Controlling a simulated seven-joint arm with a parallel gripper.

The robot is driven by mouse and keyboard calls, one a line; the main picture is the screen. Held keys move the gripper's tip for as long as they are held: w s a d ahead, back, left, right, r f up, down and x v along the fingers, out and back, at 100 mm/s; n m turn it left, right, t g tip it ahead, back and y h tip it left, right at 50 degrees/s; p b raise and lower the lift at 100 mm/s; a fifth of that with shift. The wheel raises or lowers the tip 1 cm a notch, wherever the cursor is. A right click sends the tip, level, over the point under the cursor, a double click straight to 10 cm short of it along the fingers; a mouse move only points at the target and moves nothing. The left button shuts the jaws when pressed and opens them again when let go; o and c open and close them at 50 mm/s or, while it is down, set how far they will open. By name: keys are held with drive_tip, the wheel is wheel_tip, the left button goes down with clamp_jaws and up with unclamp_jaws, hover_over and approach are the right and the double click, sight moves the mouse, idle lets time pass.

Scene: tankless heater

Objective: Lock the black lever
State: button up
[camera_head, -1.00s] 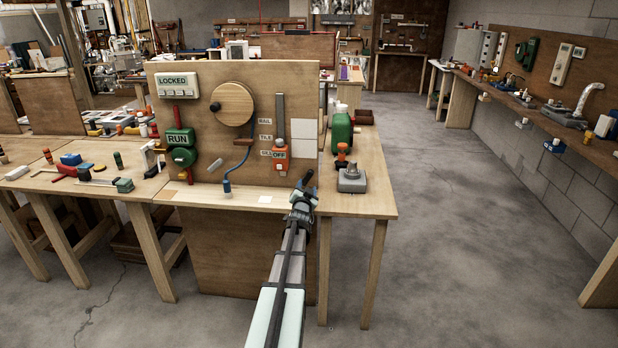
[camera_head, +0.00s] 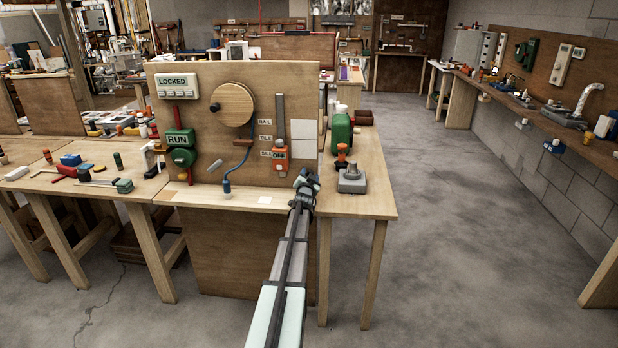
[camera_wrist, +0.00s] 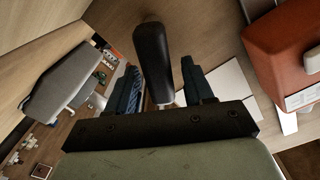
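The black lever (camera_wrist: 152,55) shows in the wrist view as a long dark rounded handle on a thin pale stem. It stands between the two dark blue fingers of my gripper (camera_wrist: 162,68). The fingers are apart, with a clear gap between the lever and the right finger. I cannot tell whether the left finger touches it. In the head view my gripper (camera_head: 306,184) is at the lower right of the upright wooden panel (camera_head: 205,110). I cannot make out the black lever there; my gripper may hide it.
An orange OFF block (camera_head: 279,156) is just left of my gripper in the head view; an orange block (camera_wrist: 285,55) is at the right in the wrist view. A grey handle (camera_wrist: 65,82) is at the left. A green canister (camera_head: 341,132) stands right of the panel.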

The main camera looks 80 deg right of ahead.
clamp_jaws()
idle(0.3)
drive_tip(key=shift+w+r+n, duration=0.1)
drive_tip(key=shift+w+n, duration=0.2)
drive_tip(key=shift+n, duration=0.5)
drive_tip(key=shift+o, duration=0.4)
unclamp_jaws()
drive_tip(key=shift+a, duration=0.15)
